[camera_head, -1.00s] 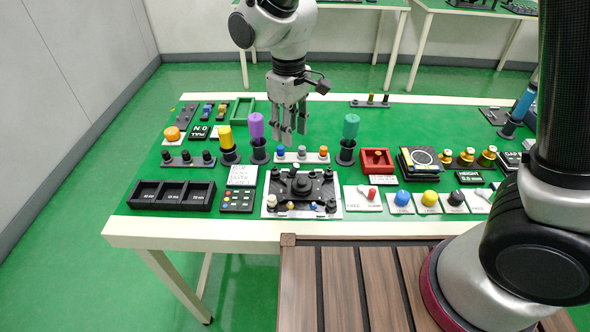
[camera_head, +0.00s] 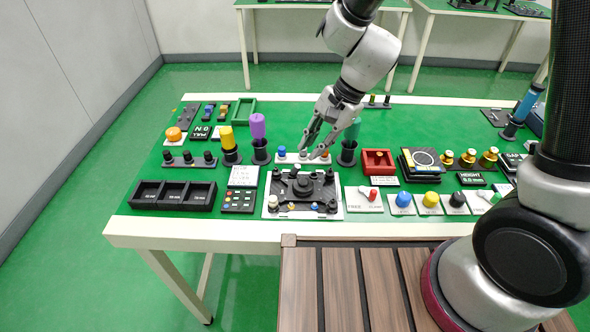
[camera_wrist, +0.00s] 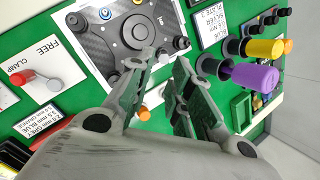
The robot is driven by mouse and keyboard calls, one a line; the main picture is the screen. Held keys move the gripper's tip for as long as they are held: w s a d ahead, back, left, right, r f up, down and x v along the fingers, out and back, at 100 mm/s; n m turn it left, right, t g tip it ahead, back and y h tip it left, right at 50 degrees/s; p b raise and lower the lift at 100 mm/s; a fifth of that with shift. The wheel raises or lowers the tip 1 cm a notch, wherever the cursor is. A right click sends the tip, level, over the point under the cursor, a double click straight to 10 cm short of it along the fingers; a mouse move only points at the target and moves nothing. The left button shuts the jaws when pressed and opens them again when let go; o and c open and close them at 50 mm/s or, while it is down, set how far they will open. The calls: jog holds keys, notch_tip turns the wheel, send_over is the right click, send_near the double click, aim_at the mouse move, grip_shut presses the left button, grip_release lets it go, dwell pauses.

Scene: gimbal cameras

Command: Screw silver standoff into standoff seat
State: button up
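A low white rack (camera_head: 291,159) carries a blue piece (camera_head: 282,151), a grey-silver piece (camera_head: 303,154) and an orange piece (camera_head: 325,154). The grey-silver one looks like the silver standoff, though it is small. My gripper (camera_head: 314,149) is tilted over the rack, fingers apart, close to the grey-silver and orange pieces; I cannot tell whether it touches them. The fingers also show apart in the wrist view (camera_wrist: 169,57), with nothing clearly held. The dark plate assembly (camera_head: 303,186) sits on a white base in front of the rack. I cannot tell which of its small parts is the standoff seat.
Purple (camera_head: 258,128) and yellow (camera_head: 227,138) handled tools stand left of the rack. A green-handled tool (camera_head: 352,130) stands just right, partly behind my gripper. A red box (camera_head: 378,161) lies farther right. A black three-compartment tray (camera_head: 172,195) is at front left.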

aim_at(297, 166)
jog(key=a+f+m, duration=0.1)
jog(key=f, duration=0.1)
jog(key=a+f+m, duration=0.1)
jog(key=f, duration=0.1)
jog(key=a+f+m, duration=0.1)
jog(key=a+f, duration=0.1)
jog(key=f, duration=0.1)
jog(key=shift+w+f+t, duration=0.1)
jog(key=shift+t, duration=0.2)
grip_shut()
